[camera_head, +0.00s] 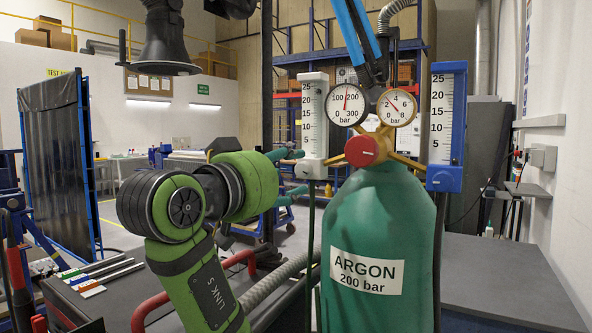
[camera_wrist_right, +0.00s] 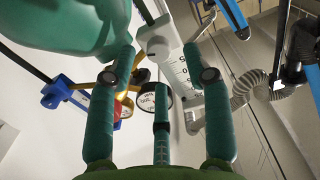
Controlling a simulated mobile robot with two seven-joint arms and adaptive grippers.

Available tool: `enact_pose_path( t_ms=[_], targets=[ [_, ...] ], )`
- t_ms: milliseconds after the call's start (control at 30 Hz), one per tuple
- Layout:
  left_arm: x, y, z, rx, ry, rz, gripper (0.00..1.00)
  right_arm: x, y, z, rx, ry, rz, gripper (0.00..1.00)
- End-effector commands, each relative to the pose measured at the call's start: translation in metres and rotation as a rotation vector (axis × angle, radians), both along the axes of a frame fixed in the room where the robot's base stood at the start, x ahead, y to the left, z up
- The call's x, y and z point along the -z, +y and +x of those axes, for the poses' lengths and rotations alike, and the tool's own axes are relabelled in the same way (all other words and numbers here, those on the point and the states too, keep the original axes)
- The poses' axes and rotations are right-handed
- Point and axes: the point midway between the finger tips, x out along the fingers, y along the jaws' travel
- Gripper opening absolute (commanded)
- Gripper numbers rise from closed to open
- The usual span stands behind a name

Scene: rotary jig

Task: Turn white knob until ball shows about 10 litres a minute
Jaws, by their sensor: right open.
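The white flowmeter (camera_head: 313,130) stands upright left of the gauges, with a scale up to 25; I cannot make out its ball. In the wrist view its white body (camera_wrist_right: 188,75) appears upside down, and the round white knob (camera_wrist_right: 157,46) shows at its lower block. My right gripper (camera_head: 297,172) is just left of the flowmeter's base in the head view. Its teal fingers (camera_wrist_right: 160,72) are open and spread, with the knob seen between the two outer fingertips. No finger clearly touches it. My left gripper is not in view.
The green argon cylinder (camera_head: 375,235) stands just right of my arm. A red knob (camera_head: 367,150), two round gauges (camera_head: 347,104) (camera_head: 396,107) and a blue flowmeter (camera_head: 446,120) crowd its top. A grey hose (camera_head: 275,285) and red rail (camera_head: 150,308) lie low beside my arm.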

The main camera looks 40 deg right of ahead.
Motion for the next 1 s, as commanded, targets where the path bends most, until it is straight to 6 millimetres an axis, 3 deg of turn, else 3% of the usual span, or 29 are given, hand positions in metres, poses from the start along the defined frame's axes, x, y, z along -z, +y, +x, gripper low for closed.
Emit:
enact_pose_path(
  t_ms=[200, 533, 567, 667, 700, 1000],
  targets=[
    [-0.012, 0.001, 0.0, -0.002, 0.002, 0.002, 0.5, -0.001, -0.026, 0.007, 0.001, 0.001, 0.001, 0.5],
    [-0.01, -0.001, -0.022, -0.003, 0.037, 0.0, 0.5, 0.0, -0.031, 0.009, -0.001, -0.002, 0.001, 0.5],
    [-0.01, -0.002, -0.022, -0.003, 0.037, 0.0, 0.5, 0.0, -0.031, 0.009, -0.001, -0.002, 0.001, 0.46],
    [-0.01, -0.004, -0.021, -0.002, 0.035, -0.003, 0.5, 0.0, -0.031, 0.009, -0.001, -0.001, 0.0, 0.06],
    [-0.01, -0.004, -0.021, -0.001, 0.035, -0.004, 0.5, 0.0, -0.031, 0.009, -0.001, -0.001, 0.0, 0.0],
    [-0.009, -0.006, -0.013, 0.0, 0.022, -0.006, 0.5, 0.001, -0.031, 0.009, -0.002, -0.012, 0.004, 0.0]
  ],
)
